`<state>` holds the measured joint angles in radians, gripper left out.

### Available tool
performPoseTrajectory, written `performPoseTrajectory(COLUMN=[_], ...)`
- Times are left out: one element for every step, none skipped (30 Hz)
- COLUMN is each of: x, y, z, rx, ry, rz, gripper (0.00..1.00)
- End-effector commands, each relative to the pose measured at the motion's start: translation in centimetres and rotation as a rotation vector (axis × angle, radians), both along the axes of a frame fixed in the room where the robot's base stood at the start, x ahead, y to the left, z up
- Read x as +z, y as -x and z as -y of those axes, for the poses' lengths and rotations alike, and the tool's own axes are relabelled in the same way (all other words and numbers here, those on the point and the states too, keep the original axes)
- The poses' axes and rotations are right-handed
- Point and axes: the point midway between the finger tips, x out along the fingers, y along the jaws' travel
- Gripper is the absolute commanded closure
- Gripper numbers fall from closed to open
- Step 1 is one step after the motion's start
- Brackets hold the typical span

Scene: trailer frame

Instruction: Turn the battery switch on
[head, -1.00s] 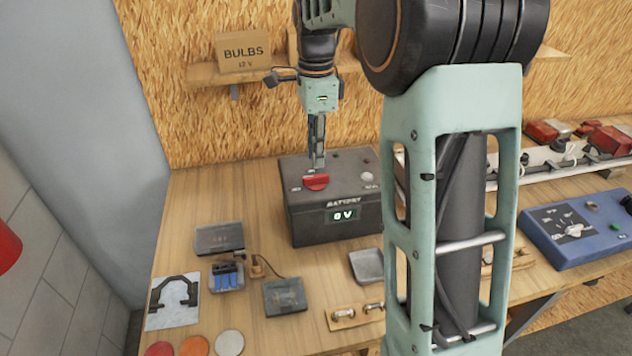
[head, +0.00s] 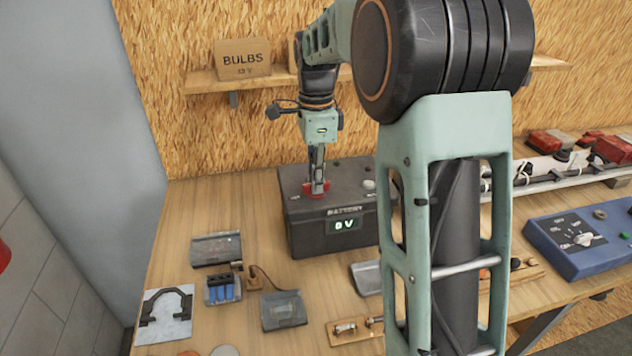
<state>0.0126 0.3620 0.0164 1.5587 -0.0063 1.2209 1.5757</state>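The battery (head: 300,234) is a dark box on the wooden bench, with a lit display (head: 344,225) on its front that reads 0 V. The red battery switch (head: 325,190) is on its top, near the front left. My gripper (head: 317,190) points straight down at the switch, with its fingertips at the red knob and partly covering it. The fingers look close together, but whether they are closed on the knob is too small to tell. The switch's markings are hidden or too small to read.
A bulbs box (head: 242,58) stands on the back shelf (head: 205,84). Small trays (head: 216,249), a blue-celled holder (head: 222,288) and a fuse board (head: 352,330) lie in front of the battery. A blue control box (head: 582,240) sits at the right. My arm hides the bench right of the battery.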

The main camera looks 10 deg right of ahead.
Motion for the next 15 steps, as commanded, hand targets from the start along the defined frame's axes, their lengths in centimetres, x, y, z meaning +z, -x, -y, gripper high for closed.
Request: performPoseTrajectory(x=[0.01,0.01,0.01,0.01,0.01,0.01,0.01,0.01,0.01,0.02,0.03,0.06,0.09,0.12,0.15], y=[0.00,0.00,0.00,0.00,0.00,0.00,0.00,0.00,0.00,0.00,0.00,0.00,0.00,0.01,0.02], z=[0.00,-0.01,-0.01,-0.01,-0.01,-0.01,-0.01,-0.01,-0.01,-0.01,-0.02,-0.01,-0.01,-0.03,-0.08], rx=[0.000,0.000,0.000,0.000,0.000,0.000,0.000,0.000,0.000,-0.001,-0.006,-0.020,-0.039,-0.064,-0.106], ry=[0.000,0.000,0.000,0.000,0.000,0.000,0.000,0.000,0.000,0.000,0.000,0.000,0.000,0.000,0.000], rz=[0.000,0.000,0.000,0.000,0.000,0.000,0.000,0.000,0.000,0.000,0.000,0.000,0.000,0.000,-0.001], gripper=[1.00,1.00,1.00,1.00,1.00,1.00,1.00,1.00,1.00,1.00,1.00,1.00,1.00,1.00,1.00])
